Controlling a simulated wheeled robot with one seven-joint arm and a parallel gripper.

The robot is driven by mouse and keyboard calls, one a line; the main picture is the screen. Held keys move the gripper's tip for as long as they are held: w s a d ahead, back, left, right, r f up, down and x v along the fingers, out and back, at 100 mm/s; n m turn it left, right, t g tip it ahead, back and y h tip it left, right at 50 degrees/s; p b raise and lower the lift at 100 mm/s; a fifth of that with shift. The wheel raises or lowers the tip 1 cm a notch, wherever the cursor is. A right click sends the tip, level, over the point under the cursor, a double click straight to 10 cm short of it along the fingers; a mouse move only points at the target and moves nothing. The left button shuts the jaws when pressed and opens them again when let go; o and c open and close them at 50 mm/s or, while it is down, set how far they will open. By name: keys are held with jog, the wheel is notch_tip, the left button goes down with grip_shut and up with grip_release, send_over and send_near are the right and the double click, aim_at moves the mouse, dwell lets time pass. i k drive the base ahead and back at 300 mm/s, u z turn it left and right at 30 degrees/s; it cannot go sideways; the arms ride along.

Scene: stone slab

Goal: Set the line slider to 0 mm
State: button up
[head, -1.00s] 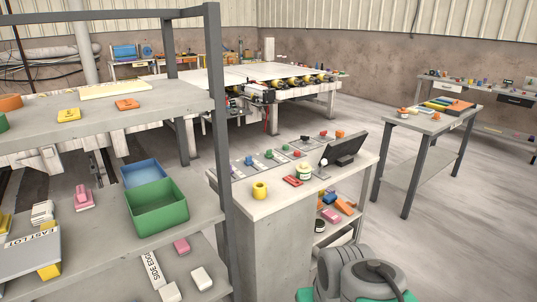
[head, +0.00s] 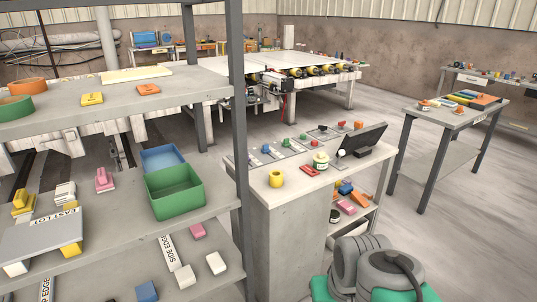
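The control panels (head: 284,148) lie along the back of the concrete console (head: 262,192). They carry small coloured controls, among them a blue one (head: 265,149), a green one (head: 288,141) and a red one (head: 303,135). They are too small for me to tell which is the line slider, and no scale or setting can be read. A dark tilted screen (head: 363,139) stands at the console's right end. My gripper is not in view.
A yellow mug (head: 276,179), a red object (head: 310,170) and a jar (head: 321,160) stand on the console. A grey shelf post (head: 238,130) rises to its left. A rounded grey and green machine (head: 388,272) sits before it.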

aim_at(286, 143)
jog(key=z, duration=0.7)
jog(key=i, duration=1.65)
jog(key=u, duration=1.85)
jog(key=i, duration=0.5)
jog(key=z, duration=0.05)
